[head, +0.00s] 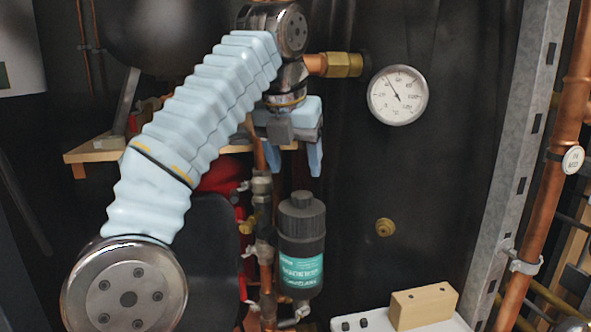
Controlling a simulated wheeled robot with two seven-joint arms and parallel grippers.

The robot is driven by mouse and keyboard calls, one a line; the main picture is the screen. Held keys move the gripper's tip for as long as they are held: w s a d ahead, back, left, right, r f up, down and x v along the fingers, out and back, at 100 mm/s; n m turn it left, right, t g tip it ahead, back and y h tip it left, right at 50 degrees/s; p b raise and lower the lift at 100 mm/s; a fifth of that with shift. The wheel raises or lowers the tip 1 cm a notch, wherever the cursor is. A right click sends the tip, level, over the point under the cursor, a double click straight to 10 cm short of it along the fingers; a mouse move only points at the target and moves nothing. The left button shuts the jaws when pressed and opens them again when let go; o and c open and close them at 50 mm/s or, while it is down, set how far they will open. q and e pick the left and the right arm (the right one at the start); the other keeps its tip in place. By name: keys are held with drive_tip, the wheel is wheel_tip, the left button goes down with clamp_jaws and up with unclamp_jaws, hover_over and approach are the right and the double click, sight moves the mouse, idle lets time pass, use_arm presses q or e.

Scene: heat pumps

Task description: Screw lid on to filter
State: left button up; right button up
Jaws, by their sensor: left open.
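The filter (300,262) is a dark upright cylinder with a teal label, mounted on the pipework in the lower middle of the head view. A dark ribbed lid (302,213) with a small knob on top sits upright on the filter. I cannot tell how tightly it is seated. My left gripper (294,168) hangs above the lid with its light blue fingers pointing down. It is open, with nothing seen between the fingers, and looks apart from the lid. My right gripper is not in view.
A pressure gauge (398,95) on a brass fitting is right of my left wrist. A wooden block (424,306) lies on a white surface at the bottom right. A metal upright (514,150) and copper pipe (557,165) bound the right side. A wooden shelf (92,152) is at left.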

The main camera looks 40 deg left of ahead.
sight(299, 196)
use_arm(q)
drive_tip(key=f+t+b, duration=0.1)
drive_tip(key=f, duration=0.1)
drive_tip(key=w+f+t+b, duration=0.1)
drive_tip(key=f+b, duration=0.1)
drive_tip(key=f+t+y+b, duration=0.1)
drive_tip(key=f, duration=0.1)
drive_tip(key=shift+w+f, duration=0.2)
drive_tip(key=shift+f, duration=0.05)
drive_tip(key=shift+w+a+f+b, duration=0.15)
drive_tip(key=shift+w+f+b, duration=0.15)
drive_tip(key=shift+f, duration=0.05)
drive_tip(key=c, duration=1.1)
drive_tip(key=shift+o, duration=0.2)
drive_tip(key=m+h+p, duration=0.1)
drive_tip(key=m, duration=0.1)
drive_tip(key=shift+r+m+t, duration=0.1)
drive_tip(key=shift+m+t, duration=0.2)
drive_tip(key=shift+s+a+m+h+p, duration=0.1)
drive_tip(key=shift+a+m+h+p, duration=0.2)
drive_tip(key=shift+p, duration=1.1)
drive_tip(key=shift+d+p, duration=0.1)
drive_tip(key=shift+p, duration=0.3)
